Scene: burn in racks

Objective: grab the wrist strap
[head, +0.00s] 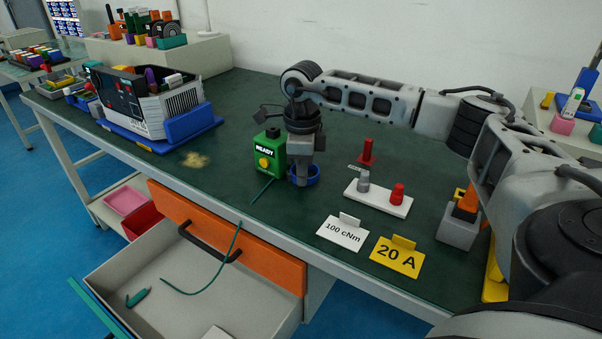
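A blue ring-shaped band (314,180), which looks like the wrist strap, lies on the green bench top (345,265) beside a green box marked READY (266,160). My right gripper (301,180) points straight down at the band, with its fingertips at or inside the ring. The fingers overlap in this view, so I cannot tell whether they are open or closed on the band. They hide part of it. A green cord (262,192) shows near the box. My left gripper is out of view.
A white plate with a red and a grey post (380,202), a 100 cNm card (343,234) and a yellow 20 A card (396,257) stand to the right. A grey-and-white unit (150,105) stands left. An orange-fronted drawer (225,240) is open below, with green cord in it.

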